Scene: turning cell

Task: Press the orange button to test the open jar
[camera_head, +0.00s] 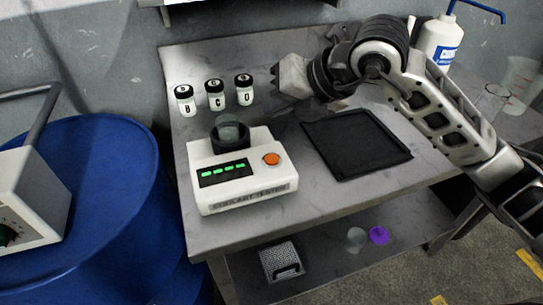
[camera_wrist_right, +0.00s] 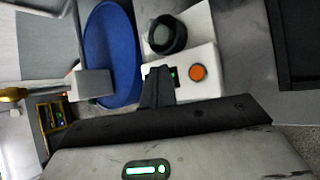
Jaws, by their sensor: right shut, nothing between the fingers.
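The white coolant tester (camera_head: 245,186) stands on the grey bench, with a green-lit display and an orange button (camera_head: 271,159) on its top right. A clear jar (camera_head: 229,129) sits in the tester's dark round holder (camera_head: 229,152); its contents cannot be made out. The right wrist view also shows the orange button (camera_wrist_right: 198,73) and the dark holder (camera_wrist_right: 167,35). My right gripper (camera_head: 277,79) is shut and empty, above the bench behind and slightly right of the button, apart from it. Its shut fingers (camera_wrist_right: 158,85) show in the right wrist view. My left gripper is not in view.
Several small black-capped bottles, lettered B, C and D (camera_head: 216,95), stand behind the tester. A black tray (camera_head: 357,144) lies to its right. A white wash bottle (camera_head: 441,40) stands at the back right. A blue drum (camera_head: 85,200) is at left. A purple lid (camera_head: 378,235) lies on the lower shelf.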

